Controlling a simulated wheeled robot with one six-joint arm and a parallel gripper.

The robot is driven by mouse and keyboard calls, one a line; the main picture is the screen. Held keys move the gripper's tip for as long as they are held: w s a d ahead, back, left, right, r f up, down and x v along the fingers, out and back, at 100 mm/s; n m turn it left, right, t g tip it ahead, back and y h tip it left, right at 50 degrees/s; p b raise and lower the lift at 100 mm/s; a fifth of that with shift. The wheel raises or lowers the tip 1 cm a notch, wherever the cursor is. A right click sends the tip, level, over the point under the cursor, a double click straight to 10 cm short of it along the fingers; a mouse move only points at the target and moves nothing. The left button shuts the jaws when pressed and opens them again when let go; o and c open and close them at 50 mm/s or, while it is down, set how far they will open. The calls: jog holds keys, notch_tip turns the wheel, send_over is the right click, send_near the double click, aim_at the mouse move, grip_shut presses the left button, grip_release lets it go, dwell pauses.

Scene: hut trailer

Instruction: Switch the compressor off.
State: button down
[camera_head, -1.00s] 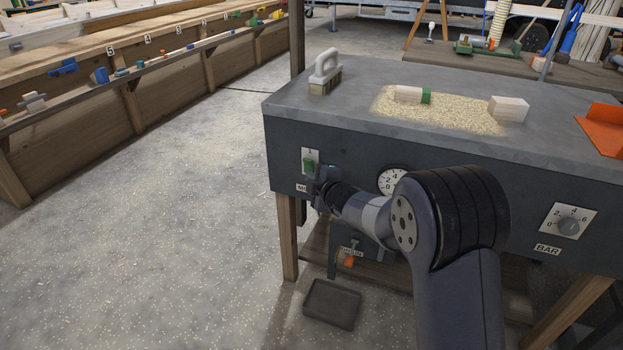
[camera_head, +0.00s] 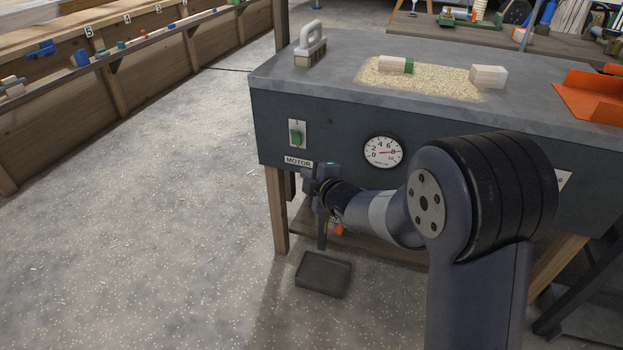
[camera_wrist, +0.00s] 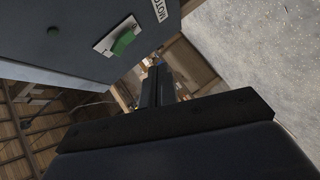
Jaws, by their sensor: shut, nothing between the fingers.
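A green switch (camera_head: 296,137) on a pale plate sits at the left of the bench's dark front panel, above a label reading MOTOR (camera_head: 298,162). The green switch (camera_wrist: 123,43) also shows in the wrist view, apart from my fingers. My gripper (camera_head: 320,172) is just below and right of the switch, in front of the panel's lower edge. In the wrist view my gripper (camera_wrist: 157,84) shows as narrow dark fingers, shut and empty. A round gauge (camera_head: 383,151) is on the panel right of the switch; its needle points right, near 8.
On the grey bench top (camera_head: 440,110) are a brush (camera_head: 310,45), a wood piece with a green end (camera_head: 395,64), a pale block (camera_head: 488,77) and an orange tray (camera_head: 592,97). A dark tray (camera_head: 323,274) lies on the floor below. The floor at left is clear.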

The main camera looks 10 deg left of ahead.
jog(key=shift+s+d, duration=0.65)
jog(key=shift+s, duration=0.15)
jog(key=shift+w, duration=0.1)
